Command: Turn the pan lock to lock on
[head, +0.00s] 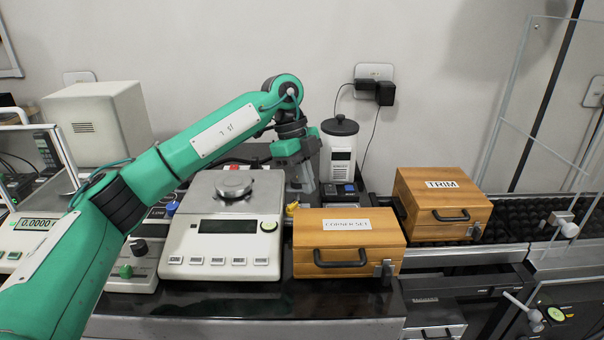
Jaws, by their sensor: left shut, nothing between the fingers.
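The balance (212,258) stands at the middle left of the bench, with a round metal pan (234,187) on top and a dark blank display. A round pale-green dial (268,226) sits at the right of its display. A small yellow knob (291,208) shows at its right side, partly hidden by the box. I cannot tell which of these is the pan lock, and no lock marking is readable. My left gripper (304,190) points down behind the right side of the balance, shut and empty, a little above the yellow knob in the picture. My right gripper is out of view.
A wooden box labelled CORNER SET (347,273) stands close at the balance's right. A TRIM box (442,226) is farther right, near a roller conveyor (542,212). A white canister (339,155) stands behind my gripper. Another balance (32,226) reads 0.0000 at left.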

